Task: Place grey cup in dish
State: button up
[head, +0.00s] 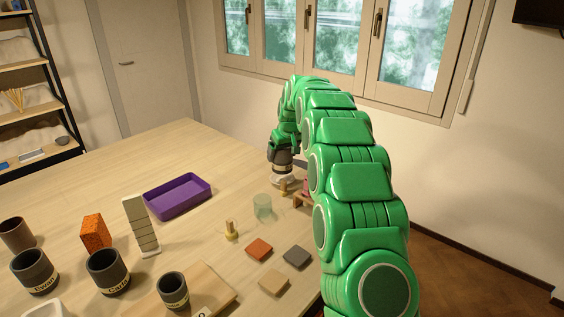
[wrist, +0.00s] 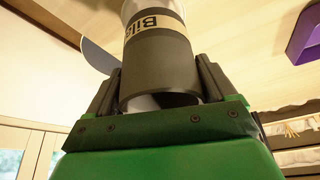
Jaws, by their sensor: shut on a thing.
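My gripper (wrist: 155,85) is shut on a dark grey cup (wrist: 160,65) with a tan name band reading "Bil...", partly cut off. In the head view my gripper (head: 282,150) hangs over the far right part of the table, with the cup (head: 282,157) below it, small and partly hidden. A purple rectangular open dish (head: 178,196) lies on the table to the left of my gripper, apart from it. Its edge shows at the upper right of the wrist view (wrist: 305,38). I see nothing in the dish.
Other dark cups (head: 107,272) stand at the front left. An orange block (head: 95,232), a tile stack (head: 140,225), a clear glass (head: 263,206), a small wooden-handled piece (head: 231,231) and flat tiles (head: 259,249) occupy the middle. The table behind the dish is clear.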

aim_at(282, 161)
jog(key=shift+w+f, duration=0.2)
jog(key=shift+f, duration=0.05)
jog(key=shift+w+f, duration=0.15)
jog(key=shift+f, duration=1.6)
jog(key=o, duration=1)
jog(key=shift+f, duration=0.15)
jog(key=shift+o, duration=0.2)
